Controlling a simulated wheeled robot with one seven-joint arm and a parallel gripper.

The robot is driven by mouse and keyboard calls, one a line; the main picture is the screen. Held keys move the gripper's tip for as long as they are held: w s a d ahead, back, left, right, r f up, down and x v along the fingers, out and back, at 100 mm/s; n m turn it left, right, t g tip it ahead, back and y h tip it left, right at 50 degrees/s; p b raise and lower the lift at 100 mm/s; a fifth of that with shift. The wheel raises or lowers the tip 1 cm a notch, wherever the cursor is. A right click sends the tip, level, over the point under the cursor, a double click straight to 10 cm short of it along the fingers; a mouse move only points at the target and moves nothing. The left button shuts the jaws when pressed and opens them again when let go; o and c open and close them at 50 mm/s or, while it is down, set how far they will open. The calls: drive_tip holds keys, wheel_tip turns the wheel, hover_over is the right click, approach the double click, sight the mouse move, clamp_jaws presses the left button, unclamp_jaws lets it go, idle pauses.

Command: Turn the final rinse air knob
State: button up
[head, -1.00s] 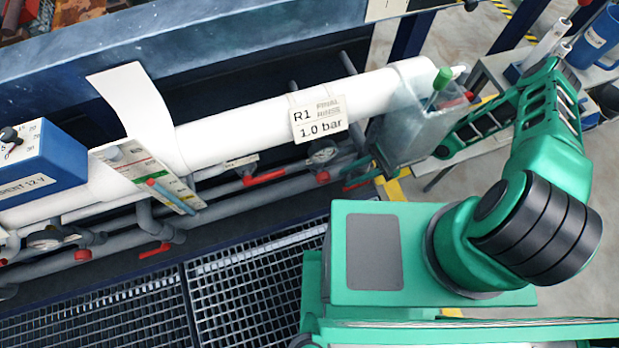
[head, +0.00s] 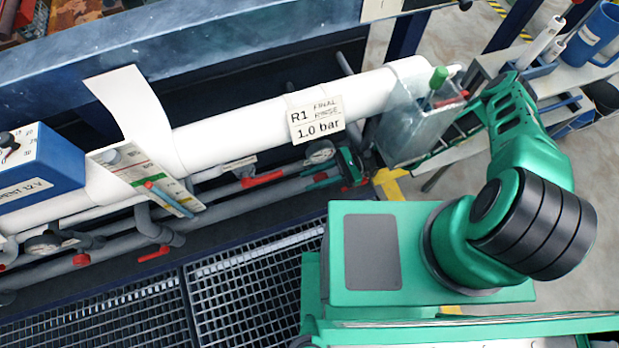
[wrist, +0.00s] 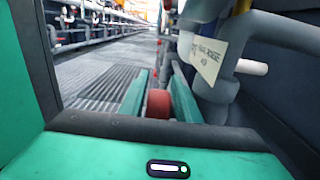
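The white pipe's label (head: 316,118) reads R1 Final Rinse, 1.0 bar. My gripper (head: 350,168) is low beneath this label, right of a round gauge, partly hidden by the pipework and tank end. In the wrist view my gripper (wrist: 160,88) has two green fingers standing apart. A red round knob (wrist: 158,103) sits between them. I cannot tell whether the fingers press on it or only stand beside it. A tag (wrist: 209,52) on the pipe right of the fingers seems to read Final Rinse, though blurred.
Red valve handles (head: 262,179) line the lower grey pipe (head: 220,198) to the left. A round gauge (head: 319,152) is close to my gripper. A galvanised box (head: 415,125) stands at the pipe's right end. Floor grating (head: 245,285) lies below.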

drive_tip(key=shift+s+a, duration=0.15)
drive_tip(key=shift+a, duration=0.35)
clamp_jaws()
drive_tip(key=shift+y, duration=0.3)
drive_tip(key=shift+d+r+g+y, duration=0.15)
drive_tip(key=shift+r+g+y, duration=0.15)
drive_tip(key=shift+y, duration=0.1)
unclamp_jaws()
